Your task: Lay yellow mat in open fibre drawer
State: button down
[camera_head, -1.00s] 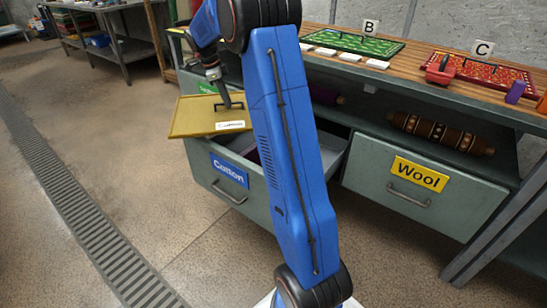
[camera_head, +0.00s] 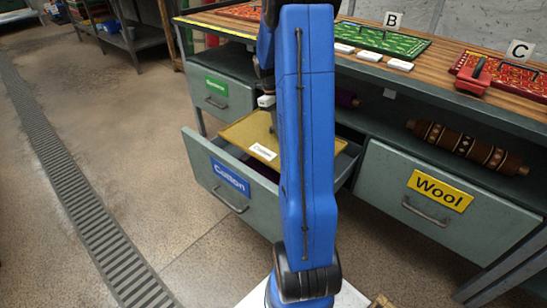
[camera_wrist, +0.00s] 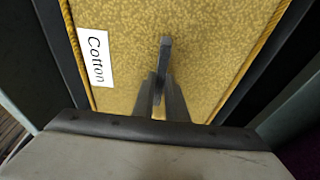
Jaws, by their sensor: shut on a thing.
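The yellow mat (camera_head: 246,132) has a white "Cotton" label and shows over or in the open drawer labelled Cotton (camera_head: 212,184). In the wrist view the mat (camera_wrist: 205,45) fills the middle, its corded edges close to the dark drawer walls on both sides. My gripper (camera_wrist: 160,95) is shut on the mat's dark handle. I cannot tell whether the mat touches the drawer floor.
A closed Wool drawer (camera_head: 421,200) is at the right and a closed green-labelled drawer (camera_head: 217,94) at the left. On the bench top lie a green mat (camera_head: 384,40) and a red brush (camera_head: 474,82). A patterned roll (camera_head: 466,141) lies on the shelf. Open floor lies at the left.

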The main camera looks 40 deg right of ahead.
jog(key=x, duration=0.3)
jog(key=w+x, duration=0.1)
jog(key=x, duration=0.3)
jog(key=w+x, duration=0.1)
jog(key=x, duration=0.2)
jog(key=shift+w+f, duration=0.2)
jog(key=shift+f, duration=0.3)
jog(key=shift+f, duration=0.45)
jog(key=c, duration=1.8)
grip_release()
jog(key=shift+o, duration=0.2)
